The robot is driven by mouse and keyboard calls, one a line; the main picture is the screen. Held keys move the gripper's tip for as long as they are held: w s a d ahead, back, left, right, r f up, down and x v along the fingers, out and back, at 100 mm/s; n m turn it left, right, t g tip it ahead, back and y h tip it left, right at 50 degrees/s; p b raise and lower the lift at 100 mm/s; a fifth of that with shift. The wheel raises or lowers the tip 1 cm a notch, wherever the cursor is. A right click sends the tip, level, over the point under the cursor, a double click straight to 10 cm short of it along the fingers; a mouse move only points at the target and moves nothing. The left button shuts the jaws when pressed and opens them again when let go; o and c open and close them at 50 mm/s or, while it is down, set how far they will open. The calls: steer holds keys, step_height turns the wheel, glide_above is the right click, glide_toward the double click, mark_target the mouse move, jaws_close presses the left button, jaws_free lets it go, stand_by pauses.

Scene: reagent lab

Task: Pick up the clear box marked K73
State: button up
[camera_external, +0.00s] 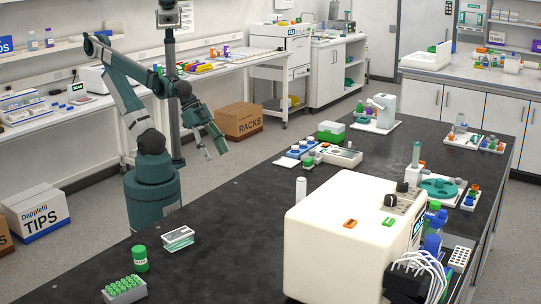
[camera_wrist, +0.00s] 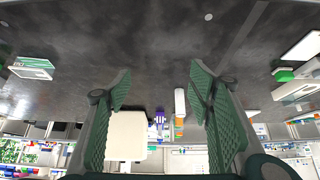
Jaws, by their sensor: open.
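A small clear box (camera_external: 178,238) with a white label and a dark green band lies on the black bench, right of my arm's base. Its marking is too small to read. A box that looks like the same one shows at the upper left of the wrist view (camera_wrist: 32,68), outside the span of my fingers. My gripper (camera_external: 215,150) hangs in the air above the bench's back edge, higher than the box and well apart from it. In the wrist view my gripper (camera_wrist: 160,84) has its fingers wide apart with nothing between them.
A green-capped jar (camera_external: 140,259) and a rack of green-capped tubes (camera_external: 124,288) stand left of the box. A large cream machine (camera_external: 340,240) stands to its right, with a white bottle (camera_external: 301,190) behind. Bench around the box is mostly clear.

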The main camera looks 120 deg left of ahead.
steer(key=w+d+r+m+g+h+p, duration=0.25)
steer(key=w+d+m+p, duration=0.2)
steer(key=w+d, duration=0.4)
steer(key=m+g+h+p, duration=0.2)
steer(key=m+g+p, duration=0.3)
steer(key=m+p, duration=0.75)
glide_toward(178, 234)
steer(key=shift+a+f+m+b, duration=0.1)
steer(key=shift+f+m+b, duration=0.6)
steer(key=shift+m+b, duration=0.45)
steer(key=shift+d+f+m, duration=0.35)
steer(key=shift+d+f, duration=0.05)
steer(key=shift+d, duration=0.15)
steer(key=shift+f, duration=0.15)
steer(key=shift+x, duration=1.15)
steer(key=shift+b+x, duration=0.35)
steer(key=shift+x, duration=2.25)
